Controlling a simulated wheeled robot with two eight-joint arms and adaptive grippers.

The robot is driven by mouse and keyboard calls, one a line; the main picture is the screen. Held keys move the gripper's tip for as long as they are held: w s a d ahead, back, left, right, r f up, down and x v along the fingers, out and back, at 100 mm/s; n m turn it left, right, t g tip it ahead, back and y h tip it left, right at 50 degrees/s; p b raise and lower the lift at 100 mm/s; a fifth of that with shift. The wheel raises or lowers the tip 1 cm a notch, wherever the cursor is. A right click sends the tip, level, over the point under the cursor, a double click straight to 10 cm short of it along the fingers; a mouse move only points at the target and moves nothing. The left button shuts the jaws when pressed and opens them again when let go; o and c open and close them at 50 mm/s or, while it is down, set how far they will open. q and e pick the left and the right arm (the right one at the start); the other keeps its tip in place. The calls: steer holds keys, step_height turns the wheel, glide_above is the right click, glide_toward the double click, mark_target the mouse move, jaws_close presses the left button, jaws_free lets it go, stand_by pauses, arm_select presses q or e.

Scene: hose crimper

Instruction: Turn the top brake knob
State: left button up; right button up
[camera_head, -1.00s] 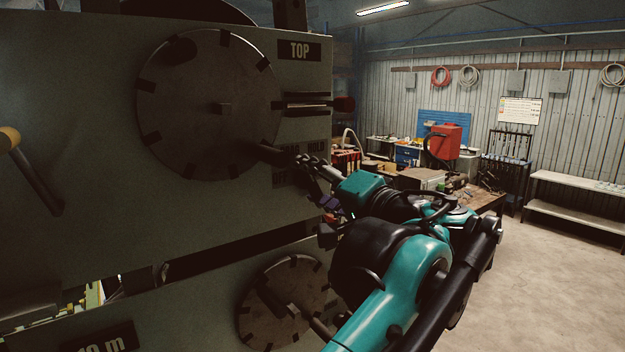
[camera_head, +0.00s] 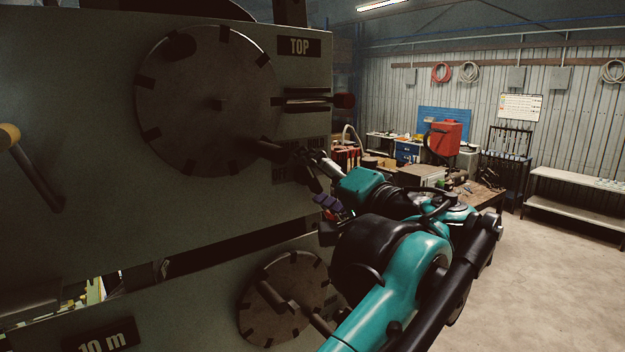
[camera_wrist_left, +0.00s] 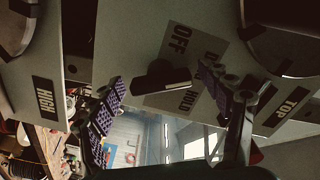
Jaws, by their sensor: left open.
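The top brake knob (camera_head: 272,149) is a dark bar-shaped handle on the grey machine panel, at the lower right of the upper notched disc. In the left wrist view the knob (camera_wrist_left: 160,82) lies over a label plate (camera_wrist_left: 190,55) reading OFF and HOLD, with a partly hidden word between. My left gripper (camera_head: 322,180) is just right of the knob in the head view. In the left wrist view its two purple-padded fingers (camera_wrist_left: 162,84) are spread on either side of the knob, apart from it. The right gripper is not in view.
The upper disc (camera_head: 208,100) and TOP label (camera_head: 299,47) are above. A lower disc (camera_head: 290,298) is below my arm. A cluttered workbench (camera_head: 470,196) stands behind; the floor at right is clear.

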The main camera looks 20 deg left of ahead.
arm_select(q)
steer(key=v, duration=1.2)
